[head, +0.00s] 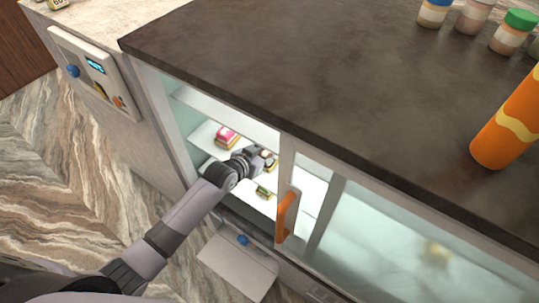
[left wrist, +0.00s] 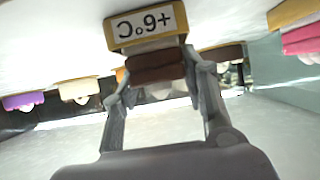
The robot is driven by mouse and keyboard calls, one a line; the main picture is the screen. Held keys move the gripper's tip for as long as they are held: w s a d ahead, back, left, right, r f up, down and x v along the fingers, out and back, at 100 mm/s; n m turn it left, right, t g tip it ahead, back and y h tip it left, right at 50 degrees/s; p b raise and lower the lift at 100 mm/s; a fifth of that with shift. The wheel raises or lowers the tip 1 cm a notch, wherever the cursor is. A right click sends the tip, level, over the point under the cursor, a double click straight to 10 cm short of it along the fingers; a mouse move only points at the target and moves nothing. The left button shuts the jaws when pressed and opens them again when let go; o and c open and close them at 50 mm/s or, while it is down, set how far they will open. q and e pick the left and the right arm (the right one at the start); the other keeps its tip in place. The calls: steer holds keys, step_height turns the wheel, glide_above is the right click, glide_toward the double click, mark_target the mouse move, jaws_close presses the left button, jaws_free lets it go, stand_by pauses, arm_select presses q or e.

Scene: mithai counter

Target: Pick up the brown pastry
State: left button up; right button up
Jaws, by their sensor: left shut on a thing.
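In the left wrist view, the brown pastry (left wrist: 156,69) lies between the two fingers of my left gripper (left wrist: 157,74), which is shut on it. A yellow-framed holder with a "+6°C" label (left wrist: 146,24) is right against the pastry; I cannot tell whether they still touch. In the head view, my left gripper (head: 262,160) reaches through the open side of the glass display case, over a white shelf (head: 201,134). The gripper hides most of the pastry there. My right gripper is not in view.
A pink sweet (head: 226,134) stands left of my gripper and another small yellow-edged item (head: 264,192) is below it. The case's door frame with an orange handle (head: 287,214) is close on the right. The dark countertop (head: 300,80) overhangs the shelves.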

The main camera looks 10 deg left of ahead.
arm_select(q)
steer(key=c, duration=0.4)
